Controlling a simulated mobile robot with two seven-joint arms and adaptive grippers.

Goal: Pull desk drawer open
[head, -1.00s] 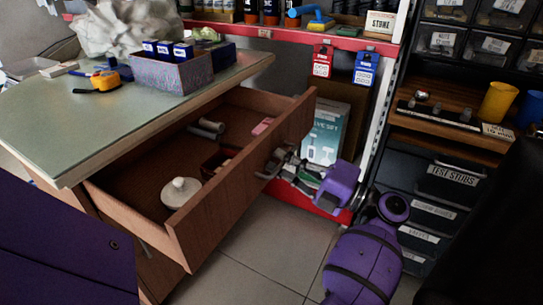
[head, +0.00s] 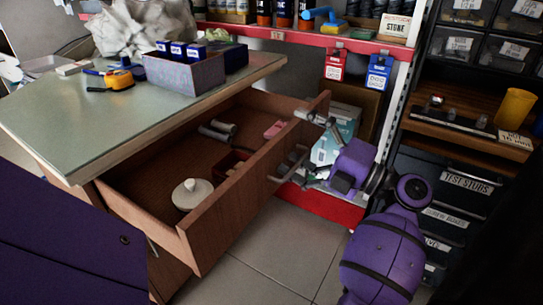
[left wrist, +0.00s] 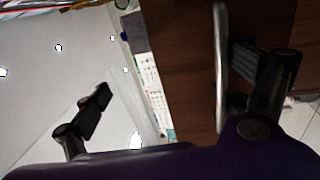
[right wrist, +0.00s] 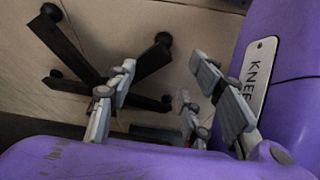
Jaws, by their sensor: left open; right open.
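The wooden desk drawer (head: 235,200) is pulled well out from under the green-topped desk (head: 120,115). Inside lie a round whitish lidded piece, grey cylinders, a small dark red box and a pink item. The drawer's metal handle (head: 290,163) is on its front face. My left gripper (head: 308,150) is open in front of that face, near the handle. In the left wrist view the handle (left wrist: 221,70) is a grey bar against the brown front, between the spread fingers and closer to the right one. My right gripper (right wrist: 165,95) is open and empty above the floor.
A box of blue packs (head: 185,72), a yellow tape measure and a crumpled white bag stand on the desk. A red-edged shelf (head: 300,37) is behind the drawer, and labelled bins (head: 465,180) are at right. A dark chair base (right wrist: 75,45) stands near my right gripper.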

